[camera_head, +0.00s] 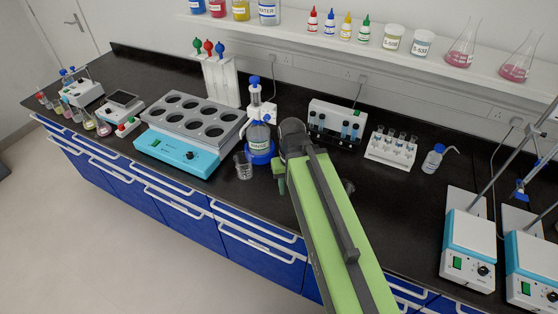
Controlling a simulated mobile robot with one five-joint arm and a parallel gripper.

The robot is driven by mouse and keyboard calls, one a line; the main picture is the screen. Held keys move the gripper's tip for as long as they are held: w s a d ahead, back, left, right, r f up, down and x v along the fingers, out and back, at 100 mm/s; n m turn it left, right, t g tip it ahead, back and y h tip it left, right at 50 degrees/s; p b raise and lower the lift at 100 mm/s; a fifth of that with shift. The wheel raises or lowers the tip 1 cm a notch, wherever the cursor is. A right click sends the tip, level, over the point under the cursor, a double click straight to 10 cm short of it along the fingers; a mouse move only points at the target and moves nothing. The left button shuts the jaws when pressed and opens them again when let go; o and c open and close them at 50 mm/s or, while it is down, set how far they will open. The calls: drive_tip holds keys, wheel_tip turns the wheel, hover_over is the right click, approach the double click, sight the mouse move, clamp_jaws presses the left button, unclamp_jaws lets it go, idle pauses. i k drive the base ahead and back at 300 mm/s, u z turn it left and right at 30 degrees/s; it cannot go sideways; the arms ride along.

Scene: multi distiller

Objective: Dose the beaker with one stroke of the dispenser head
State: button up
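The dispenser bottle (258,136) stands upright on a blue base near the middle of the bench. Its dispenser head (255,93), white with a blue top, rises above the bottle. A small clear beaker (244,166) stands on the bench just left of and in front of the bottle. My green arm reaches in from the bottom right. Its end, with my gripper (281,177), is right of the beaker and bottle, apart from the beaker. The arm hides most of the gripper, so its fingers cannot be made out.
A blue heating block (178,152) with round wells sits to the left. A pipette stand (220,82) is behind it. Tube racks (392,147), a wash bottle (433,159) and hotplates (469,236) are to the right.

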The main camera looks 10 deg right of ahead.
sight(253, 79)
drive_tip(key=z, duration=0.1)
drive_tip(key=k, duration=0.55)
drive_tip(key=u, duration=0.55)
drive_tip(key=i, duration=0.45)
drive_tip(key=z, duration=0.3)
drive_tip(key=k, duration=1)
drive_tip(key=u, duration=1)
drive_tip(key=i, duration=1.25)
drive_tip(key=z, duration=1.45)
